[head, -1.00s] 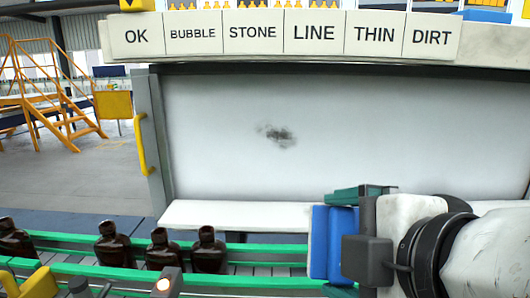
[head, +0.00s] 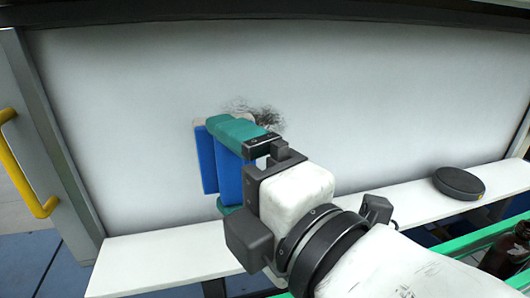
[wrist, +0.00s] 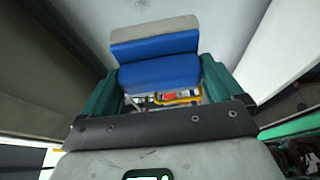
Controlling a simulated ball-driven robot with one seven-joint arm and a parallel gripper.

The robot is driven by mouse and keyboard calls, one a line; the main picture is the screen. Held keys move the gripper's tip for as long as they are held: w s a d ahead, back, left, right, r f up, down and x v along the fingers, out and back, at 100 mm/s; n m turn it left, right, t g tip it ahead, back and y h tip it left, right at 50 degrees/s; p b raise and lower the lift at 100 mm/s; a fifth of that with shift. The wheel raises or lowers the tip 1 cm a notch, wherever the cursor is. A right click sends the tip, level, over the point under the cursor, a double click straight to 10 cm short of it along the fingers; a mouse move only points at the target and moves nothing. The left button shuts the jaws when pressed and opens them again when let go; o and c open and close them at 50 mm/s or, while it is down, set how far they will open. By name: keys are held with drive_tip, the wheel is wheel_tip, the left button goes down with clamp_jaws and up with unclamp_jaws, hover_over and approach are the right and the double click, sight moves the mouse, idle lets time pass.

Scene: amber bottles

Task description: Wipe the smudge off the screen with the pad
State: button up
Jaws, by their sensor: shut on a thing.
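The screen (head: 380,100) is a wide pale panel with a dark frame. The smudge (head: 262,112) is a dark grey, streaky patch on it, partly hidden behind my gripper. My gripper (head: 226,170) has teal fingers shut on the pad (head: 207,160), a blue block with a grey face. In the wrist view the pad (wrist: 158,68) sits between both fingers, its grey face (wrist: 155,28) pointing away from the palm. In the head view the pad is in front of the screen, left of and below the smudge. I cannot tell whether it touches the screen.
A white ledge (head: 150,262) runs below the screen, with a black round disc (head: 458,182) on its right part. A yellow handle (head: 28,170) is at the left frame. A dark bottle (head: 506,250) stands by the green rail (head: 480,238) at lower right.

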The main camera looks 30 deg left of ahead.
drive_tip(key=shift+w+a+p, duration=0.35)
drive_tip(key=shift+w+a, duration=1.55)
drive_tip(key=shift+a, duration=0.3)
drive_tip(key=shift+w+a, duration=0.6)
drive_tip(key=shift+a, duration=0.1)
drive_tip(key=shift+w, duration=0.1)
drive_tip(key=w+d+b, duration=0.2)
drive_tip(key=w+d, duration=0.1)
drive_tip(key=w, duration=0.1)
drive_tip(key=w+d+b, duration=0.2)
drive_tip(key=w+d, duration=0.2)
drive_tip(key=shift+w, duration=0.1)
idle(0.6)
drive_tip(key=shift+b, duration=0.35)
drive_tip(key=s+a, duration=0.7)
drive_tip(key=s, duration=0.1)
drive_tip(key=shift+s, duration=0.25)
idle(0.7)
